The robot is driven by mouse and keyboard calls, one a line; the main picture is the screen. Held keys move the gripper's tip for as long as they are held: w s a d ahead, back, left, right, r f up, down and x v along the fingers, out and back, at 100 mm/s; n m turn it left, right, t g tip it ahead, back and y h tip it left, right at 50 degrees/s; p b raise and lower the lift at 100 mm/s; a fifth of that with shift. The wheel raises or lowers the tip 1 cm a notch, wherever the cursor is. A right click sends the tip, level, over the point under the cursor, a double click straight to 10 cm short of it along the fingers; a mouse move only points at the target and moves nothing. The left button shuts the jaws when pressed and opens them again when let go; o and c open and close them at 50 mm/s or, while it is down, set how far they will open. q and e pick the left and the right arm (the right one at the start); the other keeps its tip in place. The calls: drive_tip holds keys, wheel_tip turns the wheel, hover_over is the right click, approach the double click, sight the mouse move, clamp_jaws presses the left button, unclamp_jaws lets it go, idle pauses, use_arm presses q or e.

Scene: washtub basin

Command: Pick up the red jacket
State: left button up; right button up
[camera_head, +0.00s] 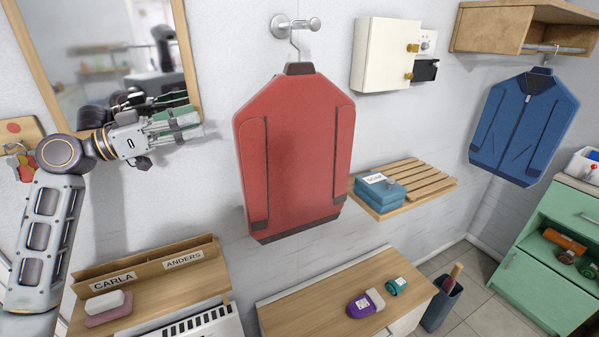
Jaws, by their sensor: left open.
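The red jacket (295,150) hangs on a hanger (295,45) from a metal wall hook (297,26) in the middle of the head view. It has dark trim at the collar, pockets and hem. My left gripper (188,126) is at the left of the jacket, near its upper part, with its fingers pointing right toward it. It is open and empty, with a gap between it and the jacket. My right gripper is not in view.
A blue jacket (525,125) hangs at the right under a wooden shelf (520,28). A slatted wall shelf (425,180) holds a blue box (380,192). A wooden cabinet (325,308) stands below the red jacket. A mirror (110,45) is behind my left arm.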

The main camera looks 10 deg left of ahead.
sight(233, 131)
use_arm(q)
drive_tip(key=shift+m+g, duration=0.6)
drive_tip(key=shift+g, duration=0.3)
drive_tip(key=d+f, duration=0.1)
drive_tip(key=w+d+f, duration=0.1)
drive_tip(key=d+f, duration=0.1)
drive_tip(key=shift+w+d+f, duration=0.2)
drive_tip(key=shift+d+f, duration=0.05)
drive_tip(key=shift+d, duration=0.05)
drive_tip(key=p+x, duration=0.2)
drive_tip(key=x, duration=0.3)
drive_tip(key=shift+w+d, duration=0.45)
drive_tip(key=shift+d, duration=0.15)
drive_tip(key=shift+d+f, duration=0.1)
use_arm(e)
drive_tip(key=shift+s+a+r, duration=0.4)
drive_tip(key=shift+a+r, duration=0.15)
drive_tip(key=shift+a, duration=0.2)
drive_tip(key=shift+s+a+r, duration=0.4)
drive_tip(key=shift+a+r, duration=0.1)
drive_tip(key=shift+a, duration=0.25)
use_arm(q)
drive_tip(key=shift+w+d+p, duration=0.15)
drive_tip(key=shift+p, duration=0.15)
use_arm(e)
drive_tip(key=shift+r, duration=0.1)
